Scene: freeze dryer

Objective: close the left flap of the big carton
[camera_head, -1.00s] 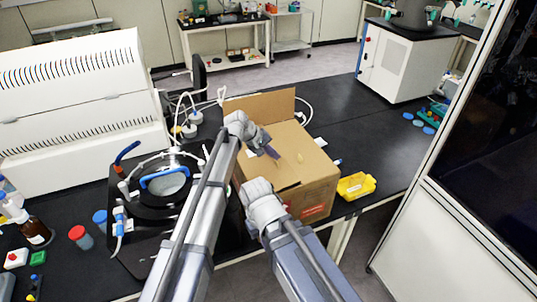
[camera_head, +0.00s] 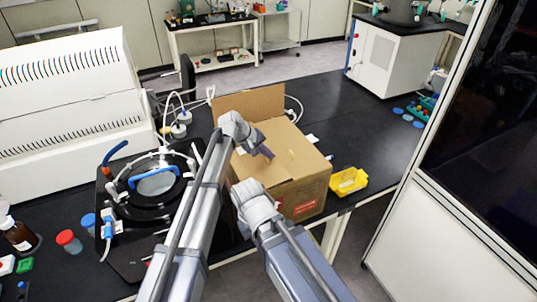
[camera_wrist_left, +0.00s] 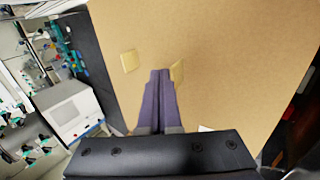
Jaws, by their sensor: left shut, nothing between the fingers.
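The big brown carton (camera_head: 307,192) stands on the black bench in the head view. Its far flap (camera_head: 262,103) stands up. The other top panels (camera_head: 296,150) lie about flat, the left part partly hidden by my left arm. My left gripper (camera_head: 267,152) is over the left part of the top with its fingers shut and empty. In the left wrist view, the shut purple fingers (camera_wrist_left: 158,85) point across the broad cardboard (camera_wrist_left: 215,40); contact cannot be told. My right wrist is close to the carton's near left side; its fingers are hidden.
A black apparatus with a blue-handled lid (camera_head: 156,181) stands to the left. Tubes lie behind the carton.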

